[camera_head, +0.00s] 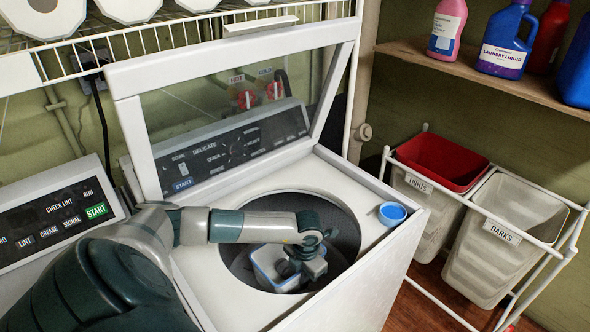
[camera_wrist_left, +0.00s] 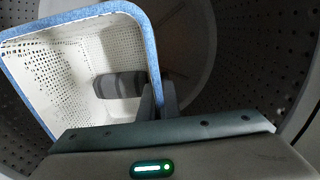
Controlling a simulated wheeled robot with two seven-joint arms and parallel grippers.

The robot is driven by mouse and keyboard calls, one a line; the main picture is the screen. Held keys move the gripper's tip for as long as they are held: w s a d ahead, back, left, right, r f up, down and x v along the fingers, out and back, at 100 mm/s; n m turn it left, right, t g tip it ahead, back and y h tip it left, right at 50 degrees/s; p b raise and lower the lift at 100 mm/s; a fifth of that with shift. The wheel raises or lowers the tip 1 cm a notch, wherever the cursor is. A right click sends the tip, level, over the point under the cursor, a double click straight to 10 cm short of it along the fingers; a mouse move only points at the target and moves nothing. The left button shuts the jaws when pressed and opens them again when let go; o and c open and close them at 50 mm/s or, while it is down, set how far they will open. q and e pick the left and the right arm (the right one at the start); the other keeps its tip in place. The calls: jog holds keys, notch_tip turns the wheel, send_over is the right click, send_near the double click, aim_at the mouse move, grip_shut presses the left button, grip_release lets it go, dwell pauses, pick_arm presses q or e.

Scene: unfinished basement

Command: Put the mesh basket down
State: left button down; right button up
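The white mesh basket (camera_head: 268,262) with a blue rim is inside the round drum (camera_head: 236,262) of the open top-load washer. In the left wrist view the basket (camera_wrist_left: 62,62) is large and tilted in the picture, with perforated walls. My left gripper (camera_head: 306,264) reaches down into the drum at the basket's right side. In the left wrist view its fingers (camera_wrist_left: 158,100) sit on either side of the basket's blue-rimmed wall, pinching it. A grey banded shape (camera_wrist_left: 119,86) shows inside the basket. Whether the basket's bottom touches the drum is hidden. My right gripper is not in view.
A small blue-rimmed cup (camera_head: 392,213) stands on the washer's top at the right. The raised glass lid (camera_head: 235,110) is behind my arm. Hampers labelled LIGHTS (camera_head: 420,186) and DARKS (camera_head: 503,236) stand to the right. Detergent bottles (camera_head: 505,42) are on a shelf.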

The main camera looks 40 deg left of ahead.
pick_arm(q)
jog(key=shift+s+f, duration=0.1)
jog(key=shift+f, duration=0.05)
jog(key=shift+f, duration=0.35)
jog(key=shift+f+p, duration=0.8)
jog(key=shift+f, duration=1.7)
jog(key=shift+f, duration=0.6)
notch_tip(320, 180, down, 3)
jog(key=shift+r+p, duration=0.2)
jog(key=shift+p, duration=0.3)
jog(key=shift+f, duration=0.15)
jog(key=shift+f, duration=0.15)
